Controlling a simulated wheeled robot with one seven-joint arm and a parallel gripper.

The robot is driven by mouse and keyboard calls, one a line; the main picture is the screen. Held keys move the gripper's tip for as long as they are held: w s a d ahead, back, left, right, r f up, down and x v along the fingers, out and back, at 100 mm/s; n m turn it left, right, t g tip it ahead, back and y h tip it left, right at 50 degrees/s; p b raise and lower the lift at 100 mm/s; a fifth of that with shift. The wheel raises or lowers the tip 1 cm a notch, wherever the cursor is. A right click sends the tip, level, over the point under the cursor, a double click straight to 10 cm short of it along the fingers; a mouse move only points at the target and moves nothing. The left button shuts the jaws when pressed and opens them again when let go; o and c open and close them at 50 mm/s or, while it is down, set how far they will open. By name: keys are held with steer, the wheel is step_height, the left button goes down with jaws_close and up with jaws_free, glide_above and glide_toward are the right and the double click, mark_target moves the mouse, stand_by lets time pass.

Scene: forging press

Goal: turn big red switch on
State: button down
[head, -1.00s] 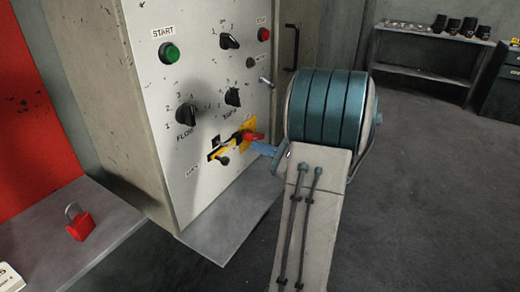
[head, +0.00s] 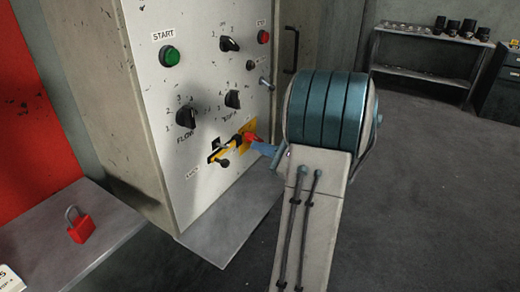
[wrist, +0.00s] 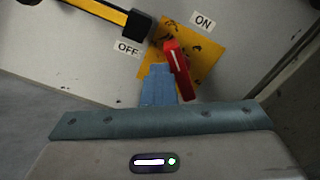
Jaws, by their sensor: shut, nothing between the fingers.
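The big red switch (head: 251,138) sits on a yellow plate low on the grey control panel. In the wrist view its red handle (wrist: 178,68) has a white line and stands over the yellow plate (wrist: 203,57). The ON label (wrist: 203,21) is up and right of it, and the OFF label (wrist: 127,47) is to its left. My gripper (wrist: 158,72) is shut and empty. Its blue fingertips are close against the handle's left side, on the OFF label's side; contact is hard to tell. In the head view my gripper (head: 262,149) is partly hidden by my arm.
A yellow lever with a black end (wrist: 136,22) is just left of the switch. Knobs and a green START button (head: 169,56) are higher on the panel. A red padlock (head: 80,225) lies on the ledge at left. Open floor is at right.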

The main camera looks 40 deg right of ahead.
steer(key=shift+w+d+r, duration=0.1)
steer(key=shift+d+r, duration=0.25)
steer(key=shift+r, duration=0.25)
stand_by(0.9)
steer(key=shift+d+r, duration=0.1)
steer(key=shift+r, duration=0.1)
steer(key=shift+v, duration=1.65)
glide_toward(256, 139)
steer(key=shift+s, duration=0.4)
steer(key=shift+f, duration=0.1)
